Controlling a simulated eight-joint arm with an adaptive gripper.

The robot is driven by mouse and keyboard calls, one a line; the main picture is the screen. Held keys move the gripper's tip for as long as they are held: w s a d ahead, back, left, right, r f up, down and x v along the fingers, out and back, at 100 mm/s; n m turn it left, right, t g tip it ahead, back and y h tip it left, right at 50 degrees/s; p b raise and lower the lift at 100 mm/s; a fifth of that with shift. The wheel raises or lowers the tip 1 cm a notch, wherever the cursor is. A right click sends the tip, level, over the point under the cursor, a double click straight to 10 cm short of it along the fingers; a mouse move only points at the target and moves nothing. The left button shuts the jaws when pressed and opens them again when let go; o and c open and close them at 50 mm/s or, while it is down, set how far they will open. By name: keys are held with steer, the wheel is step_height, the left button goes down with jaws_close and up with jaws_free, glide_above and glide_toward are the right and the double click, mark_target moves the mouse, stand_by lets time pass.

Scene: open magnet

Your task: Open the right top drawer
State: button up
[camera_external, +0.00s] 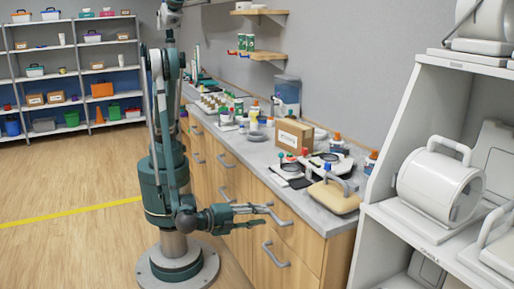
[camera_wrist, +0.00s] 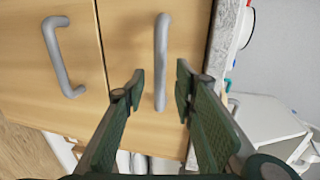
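The right top drawer (camera_wrist: 178,30) has a light wooden front just below the grey worktop and looks shut. Its grey bar handle (camera_wrist: 162,60) stands upright in the wrist view, between my fingertips. My gripper (camera_wrist: 158,88) is open, with one finger on each side of the handle's lower part and gaps visible on both sides. In the external view my gripper (camera_external: 265,214) is in front of the rightmost cabinet, beside the top handle (camera_external: 283,216). The fingers partly cover the drawer front there.
A lower drawer handle (camera_external: 275,255) also shows in the wrist view (camera_wrist: 62,56). The worktop (camera_external: 318,215) holds a tan bag (camera_external: 333,197), a cardboard box (camera_external: 294,135) and bottles. White shelving (camera_external: 398,225) stands at the right. Open floor (camera_external: 75,235) lies left.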

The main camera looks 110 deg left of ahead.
mark_target(272, 215)
steer(key=shift+b+x, duration=0.65)
steer(key=shift+x, duration=2.3)
steer(key=shift+c, duration=0.7)
jaws_close()
